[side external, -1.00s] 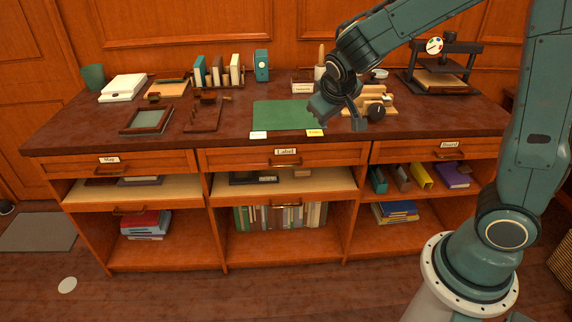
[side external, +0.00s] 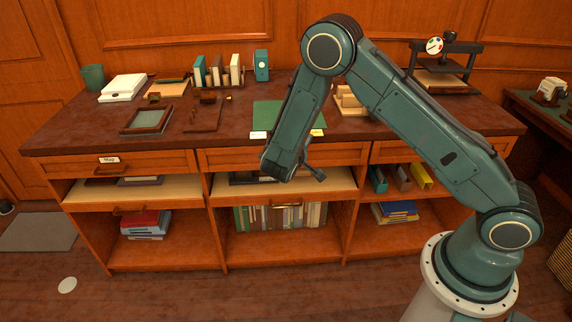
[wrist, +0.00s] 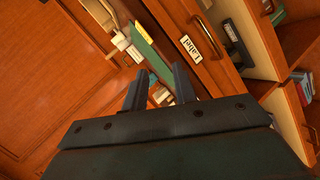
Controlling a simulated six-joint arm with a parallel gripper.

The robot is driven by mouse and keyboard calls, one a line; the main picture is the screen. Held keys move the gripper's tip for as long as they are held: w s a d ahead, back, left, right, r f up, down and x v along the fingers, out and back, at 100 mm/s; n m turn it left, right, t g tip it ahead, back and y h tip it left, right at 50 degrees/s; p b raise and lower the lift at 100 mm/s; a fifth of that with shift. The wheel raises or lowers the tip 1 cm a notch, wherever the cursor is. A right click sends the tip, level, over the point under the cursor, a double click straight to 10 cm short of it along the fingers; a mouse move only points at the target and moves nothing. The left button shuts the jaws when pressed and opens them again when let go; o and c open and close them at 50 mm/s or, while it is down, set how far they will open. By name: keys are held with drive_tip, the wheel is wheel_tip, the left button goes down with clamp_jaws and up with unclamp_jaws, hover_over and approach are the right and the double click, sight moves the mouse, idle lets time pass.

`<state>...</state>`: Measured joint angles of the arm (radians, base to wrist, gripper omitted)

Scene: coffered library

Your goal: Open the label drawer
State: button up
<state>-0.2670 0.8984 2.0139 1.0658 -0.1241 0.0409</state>
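The label drawer (side external: 235,157) is the middle one of the top row of wooden drawers, and its front looks flush with the cabinet. My arm hides its tag and handle in the side view. In the wrist view its white Label tag (wrist: 191,49) and its curved handle (wrist: 205,29) show near the top. My gripper (wrist: 160,85) has its two dark fingers apart with nothing seen between them. The fingers are short of the drawer front and do not touch the handle. In the side view the wrist hangs in front of the drawer, and the fingers are hard to make out.
The Map drawer (side external: 150,162) is to the left. Below are open shelves with books (side external: 280,217) and binders (side external: 420,177). The countertop (side external: 80,133) above holds a green mat (side external: 270,115), trays and a press (side external: 445,70).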

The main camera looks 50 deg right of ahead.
drive_tip(key=a+f+n+t, duration=0.3)
drive_tip(key=f+n, duration=0.4)
drive_tip(key=f, duration=0.6)
drive_tip(key=shift+w+t, duration=0.45)
drive_tip(key=shift+t, duration=0.35)
drive_tip(key=shift+w, duration=0.1)
drive_tip(key=shift+x, duration=6.8)
clamp_jaws()
